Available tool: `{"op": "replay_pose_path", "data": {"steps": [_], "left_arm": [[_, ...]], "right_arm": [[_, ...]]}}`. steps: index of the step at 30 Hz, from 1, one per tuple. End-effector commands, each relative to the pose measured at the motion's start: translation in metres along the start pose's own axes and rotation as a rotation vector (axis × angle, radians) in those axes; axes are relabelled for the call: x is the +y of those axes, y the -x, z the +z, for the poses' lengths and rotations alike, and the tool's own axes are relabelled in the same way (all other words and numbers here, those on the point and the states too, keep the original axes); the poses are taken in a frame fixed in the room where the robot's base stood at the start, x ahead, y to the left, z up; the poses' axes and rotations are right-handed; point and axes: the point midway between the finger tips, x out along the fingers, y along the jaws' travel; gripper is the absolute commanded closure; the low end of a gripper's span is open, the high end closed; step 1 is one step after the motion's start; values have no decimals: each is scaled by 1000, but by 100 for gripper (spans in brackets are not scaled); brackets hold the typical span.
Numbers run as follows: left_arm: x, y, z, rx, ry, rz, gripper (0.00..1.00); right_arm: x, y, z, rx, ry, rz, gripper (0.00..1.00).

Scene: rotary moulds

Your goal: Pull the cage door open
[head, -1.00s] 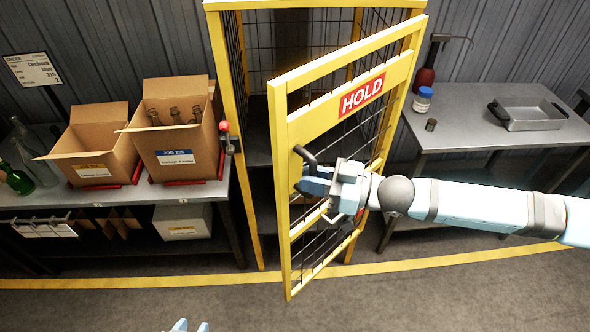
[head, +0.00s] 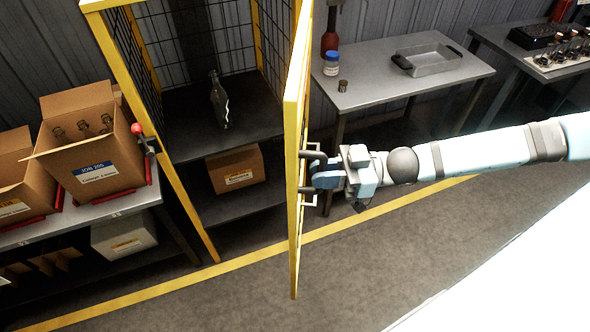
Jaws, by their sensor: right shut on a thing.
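The yellow cage door (head: 296,130) stands swung out from the cage and shows nearly edge-on. The cage (head: 180,175) is open on its left side, so its inside shows. My right gripper (head: 314,178) is shut on the door's handle (head: 313,153) on the door's right face; the fingers hide part of the handle. My left gripper is out of view.
Inside the cage, a bottle (head: 219,103) stands on the upper shelf and a carton (head: 236,168) sits below. A red-knobbed latch (head: 138,130) is on the left post. A bench (head: 375,95) stands at right. The floor in front is clear.

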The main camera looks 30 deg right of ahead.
Motion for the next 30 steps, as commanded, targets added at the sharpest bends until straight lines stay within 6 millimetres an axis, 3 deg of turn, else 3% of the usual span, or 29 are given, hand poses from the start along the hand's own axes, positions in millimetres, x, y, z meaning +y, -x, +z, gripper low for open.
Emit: {"op": "replay_pose_path", "data": {"steps": [11, 18, 24, 30], "left_arm": [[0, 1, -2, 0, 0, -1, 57], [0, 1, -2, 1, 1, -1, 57], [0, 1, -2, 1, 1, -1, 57], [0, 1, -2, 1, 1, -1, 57]], "right_arm": [[3, 90, 1, -7, -5, -57, 100], [16, 152, 0, -5, -2, -208, 100], [24, 181, 0, -2, -3, -283, 100], [28, 192, 0, 0, -5, -315, 100]]}}
